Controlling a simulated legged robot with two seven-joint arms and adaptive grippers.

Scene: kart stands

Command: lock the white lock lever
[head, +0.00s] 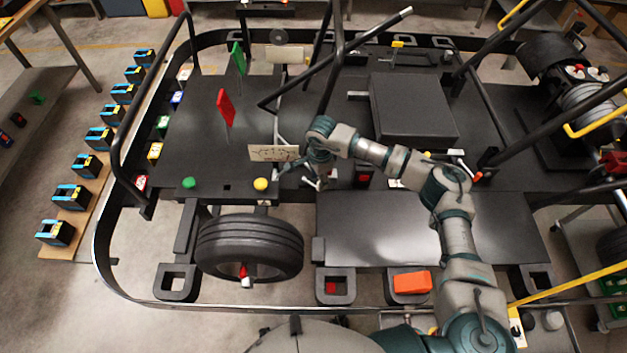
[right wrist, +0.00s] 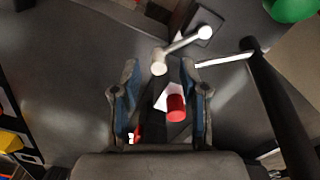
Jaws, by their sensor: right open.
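My right gripper (head: 312,178) reaches down over the middle of the black kart deck (head: 345,115). In the right wrist view the gripper (right wrist: 159,66) is open, with its two dark blue-grey fingers apart. A pale white lever (right wrist: 184,50) with rounded ends shows there; its near end lies between the fingertips, its far end up and to the right. I cannot tell whether a finger touches it. A red cylinder (right wrist: 176,108) on a white patch shows between the fingers. In the head view the lever is mostly hidden by the gripper. My left gripper is out of view.
A beige plate (head: 273,153) stands just left of the gripper. A yellow ball (head: 261,184) and a green ball (head: 189,183) sit farther left. Black bars (head: 338,60) rise behind the gripper. A tyre (head: 249,247) and an orange block (head: 412,282) are in front.

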